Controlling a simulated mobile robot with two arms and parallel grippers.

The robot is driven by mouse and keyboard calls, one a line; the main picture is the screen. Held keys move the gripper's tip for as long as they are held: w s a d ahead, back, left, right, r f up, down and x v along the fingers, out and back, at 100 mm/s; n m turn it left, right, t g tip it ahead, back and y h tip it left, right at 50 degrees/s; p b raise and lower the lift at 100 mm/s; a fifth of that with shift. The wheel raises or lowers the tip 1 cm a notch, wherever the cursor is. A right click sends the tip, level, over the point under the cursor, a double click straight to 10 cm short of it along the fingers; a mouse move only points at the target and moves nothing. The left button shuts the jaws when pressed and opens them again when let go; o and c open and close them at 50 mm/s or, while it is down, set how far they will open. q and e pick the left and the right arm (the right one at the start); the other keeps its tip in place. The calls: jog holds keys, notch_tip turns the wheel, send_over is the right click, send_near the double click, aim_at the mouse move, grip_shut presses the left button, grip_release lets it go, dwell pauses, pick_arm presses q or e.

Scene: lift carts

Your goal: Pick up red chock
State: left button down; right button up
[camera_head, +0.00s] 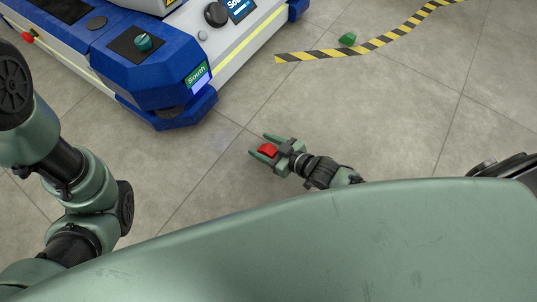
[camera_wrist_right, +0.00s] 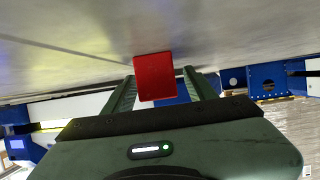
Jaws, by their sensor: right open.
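The red chock (camera_head: 268,150) lies on the grey floor in the head view, between the fingers of my right gripper (camera_head: 264,146). In the right wrist view the red chock (camera_wrist_right: 155,77) shows as a red block between the two green fingers of the right gripper (camera_wrist_right: 162,84). The fingers are spread on either side of it, with a gap visible on the right side. Whether a finger touches it on the left, I cannot tell. My left arm shows at the left of the head view, but its gripper is out of view.
A blue and white lift cart (camera_head: 165,85) labelled South stands at the upper left, close beyond the gripper. The tiled floor to the right is clear.

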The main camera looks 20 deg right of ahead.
jog(key=shift+w+a+f, duration=0.15)
jog(key=shift+w+a, duration=0.1)
jog(key=shift+w, duration=0.1)
jog(key=shift+c, duration=0.3)
grip_shut()
